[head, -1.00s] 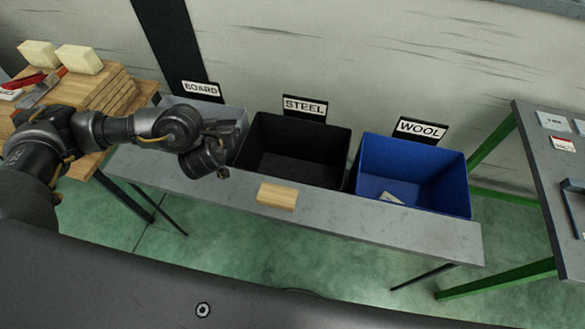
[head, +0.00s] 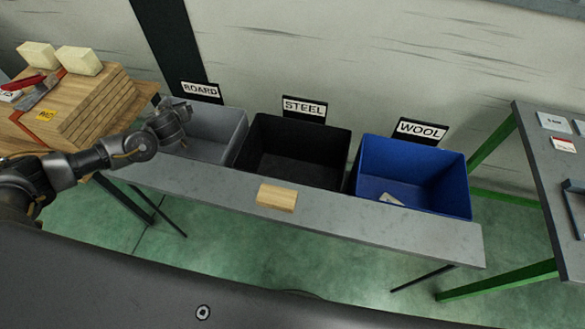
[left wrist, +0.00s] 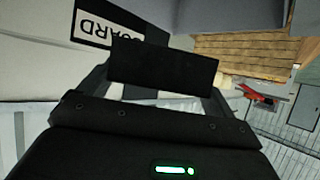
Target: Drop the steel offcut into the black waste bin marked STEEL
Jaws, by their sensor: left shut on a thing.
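The black STEEL bin (head: 290,178) stands in the middle of the bench row, with its sign (head: 304,107) behind it; its visible inside looks empty. My left gripper (head: 172,106) is at the back left, over the grey BOARD bin (head: 228,128), away from the STEEL bin. In the left wrist view, a dark flat rectangular piece, which I take for the steel offcut (left wrist: 165,68), lies across between the fingers, and the left gripper is shut on it. In the head view the offcut is mostly hidden by the wrist. My right gripper is out of view.
A blue WOOL bin (head: 412,178) with a pale scrap inside stands to the right. A wooden block (head: 277,197) lies on the bench's front edge (head: 350,222). Stacked boards (head: 95,110) stand on the left table. Another table (head: 545,165) is far right.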

